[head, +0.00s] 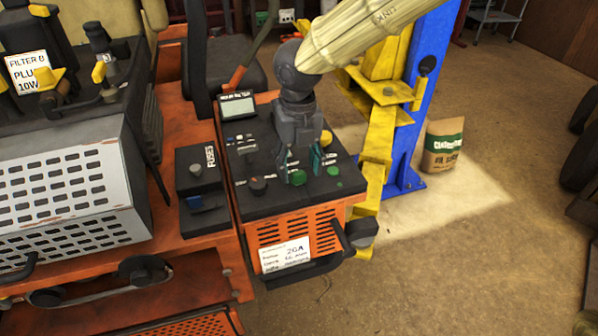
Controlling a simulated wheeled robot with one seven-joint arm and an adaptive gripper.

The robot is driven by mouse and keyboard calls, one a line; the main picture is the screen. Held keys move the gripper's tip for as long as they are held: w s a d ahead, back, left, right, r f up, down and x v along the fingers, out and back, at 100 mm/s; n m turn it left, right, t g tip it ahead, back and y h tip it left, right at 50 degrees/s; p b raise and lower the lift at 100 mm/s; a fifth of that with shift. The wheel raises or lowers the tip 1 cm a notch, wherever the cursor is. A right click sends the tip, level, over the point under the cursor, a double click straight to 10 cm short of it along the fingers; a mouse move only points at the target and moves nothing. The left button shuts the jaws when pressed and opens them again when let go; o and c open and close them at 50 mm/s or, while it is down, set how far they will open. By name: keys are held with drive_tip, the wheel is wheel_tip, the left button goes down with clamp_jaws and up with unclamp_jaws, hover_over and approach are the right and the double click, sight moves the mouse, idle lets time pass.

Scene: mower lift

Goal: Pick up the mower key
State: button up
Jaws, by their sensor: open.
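My gripper (300,166) is open and points down just above the black control panel (246,205) of the orange mower. I cannot make out the mower key for certain; part of the panel behind the gripper is hidden. A black knob (257,185) is left of the fingers, and another green knob (334,171) is to their right.
The fuse box (211,180) and a perforated grey cover (70,200) are on the left. A small display (237,106) rises at the panel's back. A blue lift post (426,75) with yellow arms stands close on the right. A paper sack (442,146) stands on the floor beyond.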

drive_tip(key=shift+s+a+f, duration=0.1)
drive_tip(key=shift+s+f, duration=0.6)
drive_tip(key=shift+s, duration=0.15)
drive_tip(key=shift+w+f, duration=0.35)
drive_tip(key=shift+w, duration=0.2)
drive_tip(key=shift+s+r, duration=0.2)
drive_tip(key=shift+s, duration=0.15)
drive_tip(key=c, duration=0.7)
drive_tip(key=shift+c, duration=1.2)
drive_tip(key=shift+w+f, duration=0.1)
